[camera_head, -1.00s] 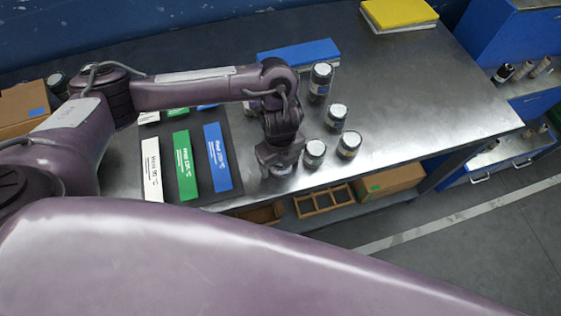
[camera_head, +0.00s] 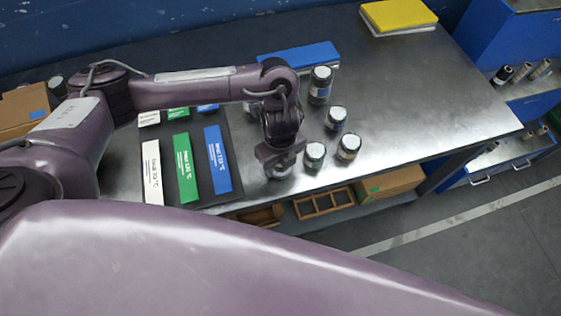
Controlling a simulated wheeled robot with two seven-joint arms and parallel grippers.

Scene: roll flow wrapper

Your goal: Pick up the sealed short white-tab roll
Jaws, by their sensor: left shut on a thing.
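My left gripper (camera_head: 279,166) points down at the front edge of the metal table and is shut on a short roll (camera_head: 281,173). Only the lower part of that roll shows beneath the jaws; its tab colour and any seal are hidden. Three short dark rolls with pale tops stand to the right of the gripper: a near one (camera_head: 315,154), one beside it (camera_head: 349,147) and one behind (camera_head: 336,117). A taller roll (camera_head: 320,85) stands farther back. My right gripper is not in view.
White (camera_head: 152,172), green (camera_head: 185,168) and blue (camera_head: 217,160) labelled strips lie on a dark mat left of the gripper. A blue block (camera_head: 300,56) and a yellow block (camera_head: 399,14) lie farther back. The table's right side (camera_head: 430,100) is clear.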

